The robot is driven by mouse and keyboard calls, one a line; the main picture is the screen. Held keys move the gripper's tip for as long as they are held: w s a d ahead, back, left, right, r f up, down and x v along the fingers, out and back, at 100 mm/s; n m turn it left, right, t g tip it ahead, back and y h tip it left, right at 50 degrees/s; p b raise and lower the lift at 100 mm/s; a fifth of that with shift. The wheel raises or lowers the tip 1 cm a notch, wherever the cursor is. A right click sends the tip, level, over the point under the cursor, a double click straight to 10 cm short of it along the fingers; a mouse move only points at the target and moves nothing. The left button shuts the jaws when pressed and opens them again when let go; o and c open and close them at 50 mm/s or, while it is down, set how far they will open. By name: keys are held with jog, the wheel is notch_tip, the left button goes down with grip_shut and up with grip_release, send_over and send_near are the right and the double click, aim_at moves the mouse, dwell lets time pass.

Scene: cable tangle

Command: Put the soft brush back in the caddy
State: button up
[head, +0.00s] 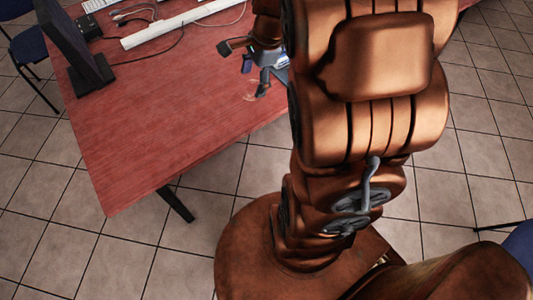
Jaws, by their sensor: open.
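My gripper (243,69) is low over the right part of the red table, with its dark fingers spread apart. A small dark blue piece (247,63) shows between the fingers; I cannot tell whether it is part of the brush or of something else. I cannot make out the soft brush for certain. I cannot identify the caddy either; my arm hides the table's right side. A bluish-grey edge (282,73) shows just beside my arm, too little of it to name.
The red table (170,125) has a wide bare area at its front left. A monitor (78,45) stands at the left edge. A long white bar (180,23), loose cables (135,15) and a keyboard (97,4) lie at the back. A faint clear ring (250,97) lies near the gripper. Chairs stand at both sides.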

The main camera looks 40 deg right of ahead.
jog(key=s+a+r+n+g, duration=0.1)
jog(key=s+a+n, duration=0.3)
jog(key=s+n, duration=0.2)
jog(key=s+a+r+n+g+h, duration=0.1)
jog(key=s+a+n, duration=0.3)
jog(key=s+n, duration=0.3)
jog(key=s+a+r+n+g+h, duration=0.1)
jog(key=s+a+n, duration=0.3)
jog(key=s+n, duration=0.3)
jog(key=shift+s+a+r+g, duration=0.2)
jog(key=shift+s+g, duration=0.1)
jog(key=shift+s, duration=0.4)
jog(key=shift+d, duration=0.1)
